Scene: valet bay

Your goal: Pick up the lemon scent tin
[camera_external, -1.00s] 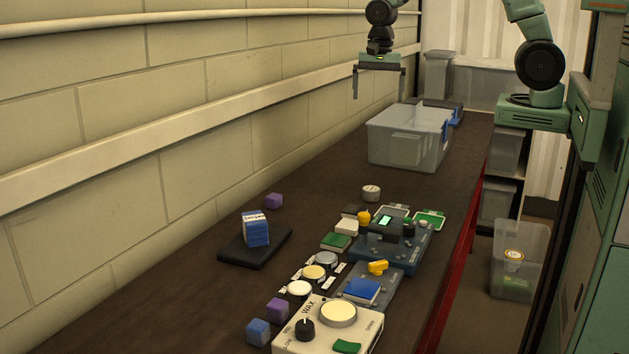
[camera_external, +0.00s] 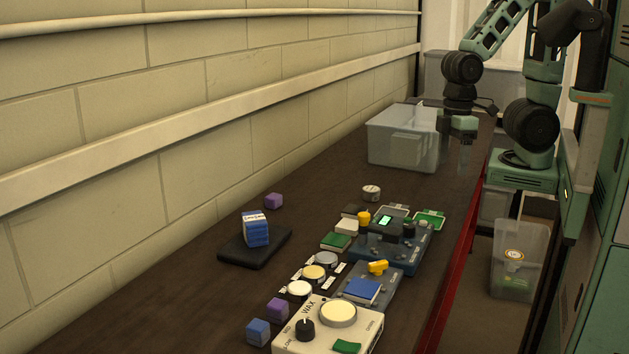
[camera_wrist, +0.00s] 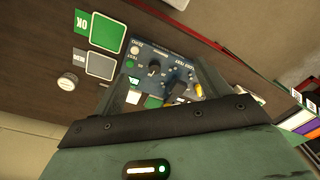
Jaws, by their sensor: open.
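No label reading lemon can be made out. A round tin with a pale yellow top (camera_external: 314,272) lies in a row between a white-topped tin (camera_external: 299,288) and a grey-topped tin (camera_external: 327,259); which is lemon I cannot tell for sure. Another small round tin (camera_external: 371,193) stands alone farther back, and a small pale round thing, probably the same tin, shows in the wrist view (camera_wrist: 67,81). My gripper (camera_external: 463,145) is open and empty above the far right of the bench, beside the clear bin and well away from the row of tins.
A clear bin (camera_external: 402,150) stands at the back. A blue tester panel (camera_external: 392,252) and a white wax box (camera_external: 325,328) fill the front right. The dark bench in the middle is mostly clear.

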